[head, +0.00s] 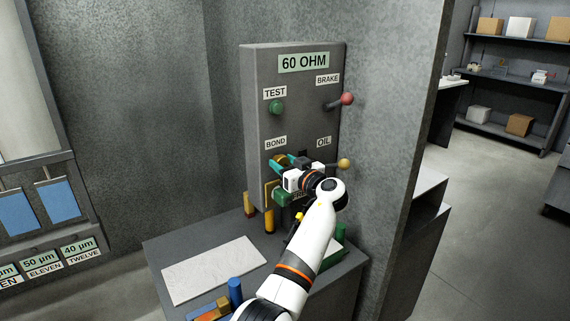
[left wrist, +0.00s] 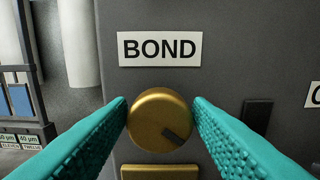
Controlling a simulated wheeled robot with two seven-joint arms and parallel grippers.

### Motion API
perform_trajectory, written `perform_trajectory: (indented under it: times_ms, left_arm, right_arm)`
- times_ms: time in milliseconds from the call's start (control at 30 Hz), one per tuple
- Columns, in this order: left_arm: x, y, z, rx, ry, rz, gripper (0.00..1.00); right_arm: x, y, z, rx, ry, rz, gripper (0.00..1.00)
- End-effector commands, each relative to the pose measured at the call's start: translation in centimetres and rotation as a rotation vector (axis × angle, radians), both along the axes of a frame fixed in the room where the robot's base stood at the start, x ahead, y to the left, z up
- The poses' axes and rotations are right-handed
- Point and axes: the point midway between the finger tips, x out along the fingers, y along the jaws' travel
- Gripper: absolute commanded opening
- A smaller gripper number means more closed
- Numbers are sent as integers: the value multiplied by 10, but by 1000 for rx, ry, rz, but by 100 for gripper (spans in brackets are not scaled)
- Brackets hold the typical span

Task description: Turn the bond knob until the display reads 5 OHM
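The display (head: 304,62) at the top of the grey panel reads 60 OHM. The bond knob (left wrist: 159,120) is a round brass knob with a dark pointer mark toward its lower right, below the BOND label (left wrist: 159,48). My left gripper (left wrist: 160,115) has its teal fingers spread on both sides of the knob; I cannot tell whether they touch it. In the head view my left gripper (head: 281,163) is at the panel's lower left and partly hides the knob. My right gripper is not in view.
The panel also carries a green TEST knob (head: 277,107), a red-balled BRAKE lever (head: 347,99) and a yellow-balled OIL lever (head: 344,164). Below is a grey bench with a white sheet (head: 213,270) and several coloured cylinders. A wall edge stands right of the panel.

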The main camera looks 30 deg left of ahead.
Motion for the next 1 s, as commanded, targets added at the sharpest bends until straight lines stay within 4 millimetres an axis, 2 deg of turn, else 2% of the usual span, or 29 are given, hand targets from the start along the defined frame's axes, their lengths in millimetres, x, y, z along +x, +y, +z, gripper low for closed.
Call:
perform_trajectory:
  times_ms: [33, 167, 567, 1000]
  left_arm:
    - [0, 0, 0, 0, 0, 0, 38]
    - [0, 0, 0, 0, 0, 0, 17]
    - [0, -1, -2, 29, 71, -1, 17]
    - [2, -1, -1, 170, 406, 0, 17]
  right_arm:
    - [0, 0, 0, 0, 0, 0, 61]
    - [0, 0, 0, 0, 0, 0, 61]
    - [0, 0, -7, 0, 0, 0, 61]
    - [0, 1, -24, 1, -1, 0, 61]
